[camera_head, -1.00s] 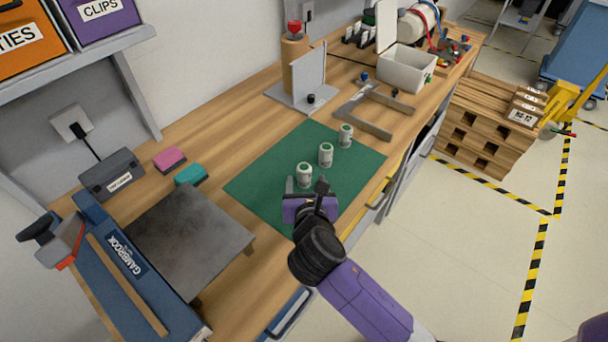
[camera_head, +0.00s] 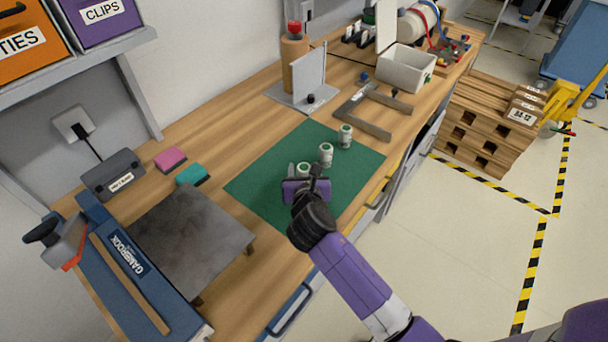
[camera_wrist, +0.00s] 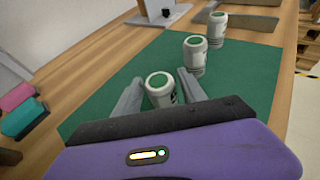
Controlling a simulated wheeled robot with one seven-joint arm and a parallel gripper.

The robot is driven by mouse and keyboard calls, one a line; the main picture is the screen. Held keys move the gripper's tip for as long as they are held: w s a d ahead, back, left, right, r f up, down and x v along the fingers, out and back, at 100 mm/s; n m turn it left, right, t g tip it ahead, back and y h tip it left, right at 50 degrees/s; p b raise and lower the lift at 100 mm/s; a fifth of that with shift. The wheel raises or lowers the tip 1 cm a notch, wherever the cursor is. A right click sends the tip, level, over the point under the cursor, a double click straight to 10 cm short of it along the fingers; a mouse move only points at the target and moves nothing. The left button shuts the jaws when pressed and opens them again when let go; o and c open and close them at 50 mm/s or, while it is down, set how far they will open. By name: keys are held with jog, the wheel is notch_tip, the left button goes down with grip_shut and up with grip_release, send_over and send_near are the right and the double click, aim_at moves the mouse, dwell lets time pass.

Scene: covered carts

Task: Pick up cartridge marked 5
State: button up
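Three white cartridges with green tops stand upright in a row on a green mat (camera_head: 262,182). The nearest cartridge (camera_wrist: 161,89) is between the two fingers of my gripper (camera_wrist: 159,96) in the wrist view; in the head view its top (camera_head: 303,168) shows just beyond my gripper (camera_head: 302,178). The fingers are apart, with a gap visible at the left finger. The middle cartridge (camera_head: 326,154) and the far cartridge (camera_head: 346,136) stand clear of my gripper. The markings are too small or turned away to read, so I cannot tell which is 5.
A grey metal plate (camera_head: 187,242) and a blue tool (camera_head: 130,275) lie left on the wooden bench. Pink (camera_head: 170,159) and teal (camera_head: 192,175) blocks lie left of the mat. A grey angled bracket (camera_head: 365,122) lies behind the far cartridge.

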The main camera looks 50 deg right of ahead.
grip_shut()
jog(key=shift+r, duration=0.15)
